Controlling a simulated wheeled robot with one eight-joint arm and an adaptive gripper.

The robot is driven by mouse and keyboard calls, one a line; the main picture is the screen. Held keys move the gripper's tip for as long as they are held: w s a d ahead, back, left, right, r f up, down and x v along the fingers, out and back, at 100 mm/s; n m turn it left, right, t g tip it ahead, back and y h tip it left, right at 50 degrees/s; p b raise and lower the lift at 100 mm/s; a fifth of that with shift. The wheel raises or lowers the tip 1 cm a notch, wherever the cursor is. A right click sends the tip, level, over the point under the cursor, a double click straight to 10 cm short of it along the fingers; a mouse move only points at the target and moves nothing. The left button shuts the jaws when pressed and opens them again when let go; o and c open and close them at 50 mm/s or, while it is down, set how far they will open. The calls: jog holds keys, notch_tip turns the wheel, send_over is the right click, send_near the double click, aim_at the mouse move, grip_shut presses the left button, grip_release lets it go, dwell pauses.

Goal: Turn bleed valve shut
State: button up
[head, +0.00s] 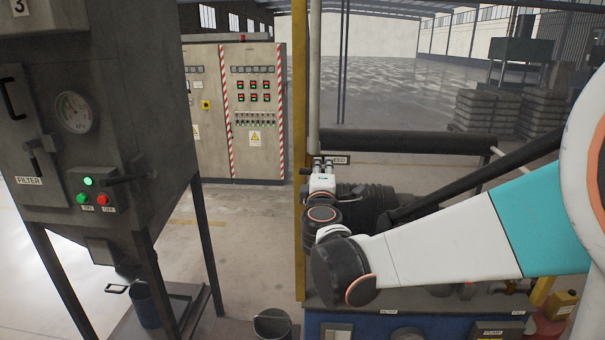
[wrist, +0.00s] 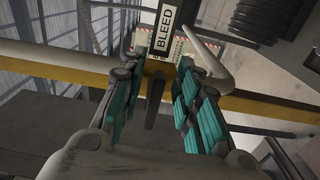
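The dark bleed valve lever (wrist: 154,88) shows in the wrist view below the white BLEED label (wrist: 163,30). It lies between the two teal-padded fingers of my gripper (wrist: 155,78), with a gap on each side. My gripper is open, and no contact with the lever shows. In the head view my gripper (head: 322,170) is at the yellow post, beside the partly covered BLEED label (head: 341,160). The lever cannot be made out there.
A yellow post (head: 299,90) stands beside my gripper, and a dark horizontal pipe (head: 405,143) runs behind it. A pale bent pipe (wrist: 222,75) passes right of the fingers. A grey filter cabinet (head: 120,120) stands left. A bucket (head: 272,325) is on the floor.

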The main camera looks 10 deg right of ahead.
jog(key=v, duration=1.2)
jog(key=shift+s+d, duration=0.1)
jog(key=s+d+f+m+g+b, duration=0.4)
jog(key=s+d+f+m+b, duration=0.15)
jog(key=f, duration=0.35)
jog(key=s+a+f+m+g+y+b, duration=0.2)
jog(key=s+f+m+g+b, duration=0.1)
jog(key=s+f, duration=0.4)
jog(key=s+a+f+m+g+y+b, duration=0.2)
jog(key=s+f+m+b, duration=0.3)
jog(key=f, duration=0.7)
jog(key=s+g+y+b, duration=0.1)
jog(key=s+b, duration=0.1)
jog(key=s, duration=0.1)
jog(key=shift+s+a+f+m+y, duration=0.2)
jog(key=shift+s+f+m+y, duration=0.05)
jog(key=shift+f+m+y, duration=0.1)
